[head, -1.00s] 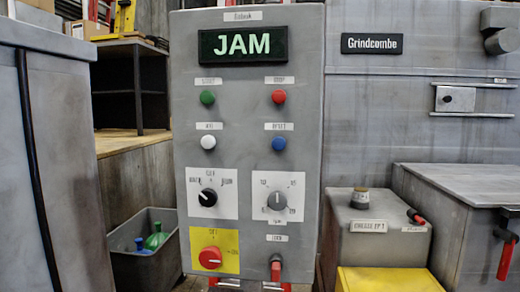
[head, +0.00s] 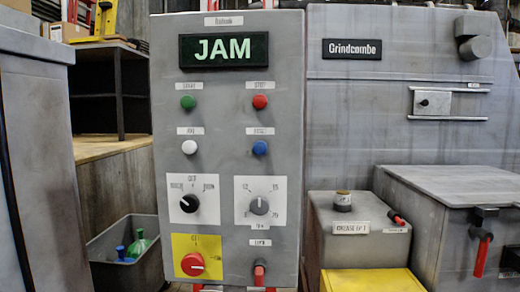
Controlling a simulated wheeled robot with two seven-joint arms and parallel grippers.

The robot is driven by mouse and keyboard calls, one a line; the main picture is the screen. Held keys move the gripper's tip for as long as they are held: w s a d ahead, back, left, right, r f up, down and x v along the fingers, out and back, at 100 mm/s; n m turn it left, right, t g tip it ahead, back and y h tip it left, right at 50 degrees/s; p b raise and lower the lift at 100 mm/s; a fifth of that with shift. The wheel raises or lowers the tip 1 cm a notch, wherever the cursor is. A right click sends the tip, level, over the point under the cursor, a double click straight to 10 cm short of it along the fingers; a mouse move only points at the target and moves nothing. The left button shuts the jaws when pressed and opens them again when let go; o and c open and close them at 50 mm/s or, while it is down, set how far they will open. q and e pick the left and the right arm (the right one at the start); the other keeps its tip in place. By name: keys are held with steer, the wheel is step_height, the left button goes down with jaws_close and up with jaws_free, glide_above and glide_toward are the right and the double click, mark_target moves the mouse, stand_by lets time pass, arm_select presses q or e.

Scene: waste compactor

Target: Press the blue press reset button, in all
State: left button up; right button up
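The blue reset button (head: 260,148) sits on the grey control panel (head: 225,190), right column, under a small white label. The red button (head: 260,101) is above it, the white button (head: 189,147) to its left, and the green button (head: 188,102) at upper left. The display (head: 224,49) at the top reads JAM in light letters. Below the buttons are a black selector knob (head: 189,203) and a grey dial (head: 260,206). Neither of my grippers shows in the head view.
A grease box (head: 352,238) and a large grey housing stand to the right. A grey bin (head: 100,250) with bottles stands at lower left.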

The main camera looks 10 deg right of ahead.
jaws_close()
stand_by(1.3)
